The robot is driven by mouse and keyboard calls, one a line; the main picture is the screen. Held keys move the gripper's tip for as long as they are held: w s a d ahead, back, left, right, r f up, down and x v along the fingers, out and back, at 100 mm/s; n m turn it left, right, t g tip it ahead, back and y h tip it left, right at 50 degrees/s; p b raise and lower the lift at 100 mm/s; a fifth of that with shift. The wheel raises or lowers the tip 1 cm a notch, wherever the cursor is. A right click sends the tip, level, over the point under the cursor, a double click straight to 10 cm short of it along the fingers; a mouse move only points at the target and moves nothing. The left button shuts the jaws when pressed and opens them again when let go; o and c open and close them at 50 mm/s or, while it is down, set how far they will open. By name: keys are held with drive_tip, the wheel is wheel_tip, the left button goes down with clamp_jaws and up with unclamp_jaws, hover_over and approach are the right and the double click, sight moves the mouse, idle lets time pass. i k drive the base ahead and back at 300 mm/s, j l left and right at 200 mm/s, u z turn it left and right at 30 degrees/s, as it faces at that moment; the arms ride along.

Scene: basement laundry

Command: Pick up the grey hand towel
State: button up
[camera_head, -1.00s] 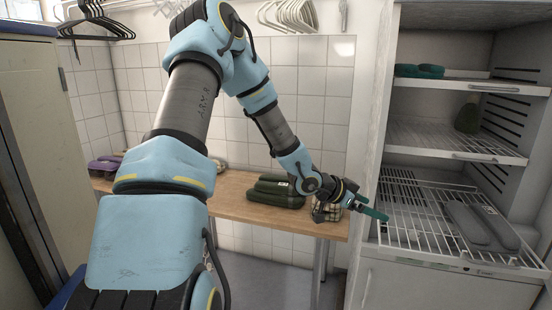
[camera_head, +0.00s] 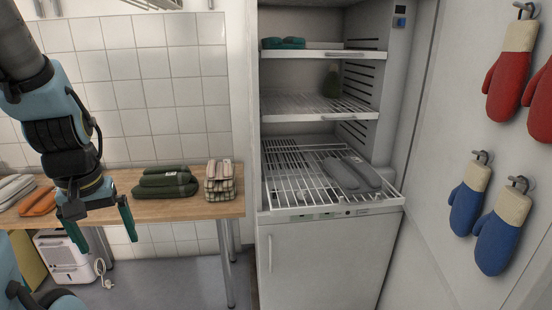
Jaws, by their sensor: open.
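A grey folded towel (camera_head: 352,173) lies on the lowest wire shelf (camera_head: 290,190) of the open white cabinet, toward its right side. The shelf juts out toward me. My gripper (camera_head: 102,226) is at the left of the view, its two green fingers spread apart and pointing down, with nothing between them. It is in front of the wooden bench, well to the left of the grey towel and apart from it.
The wooden bench (camera_head: 225,210) holds dark green folded towels (camera_head: 166,182), a checked cloth (camera_head: 219,184), an orange cloth (camera_head: 38,203) and a pale folded cloth (camera_head: 14,188). Red mitts (camera_head: 511,72) and blue mitts (camera_head: 500,235) hang on the right wall.

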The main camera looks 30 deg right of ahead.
sight(354, 177)
drive_tip(key=i+l+z, duration=0.1)
drive_tip(key=i+z, duration=0.15)
drive_tip(key=z, duration=0.2)
drive_tip(key=i+z, duration=0.25)
drive_tip(key=z, duration=0.2)
drive_tip(key=i+z, duration=0.25)
drive_tip(key=z, duration=0.2)
drive_tip(key=i+l, duration=0.4)
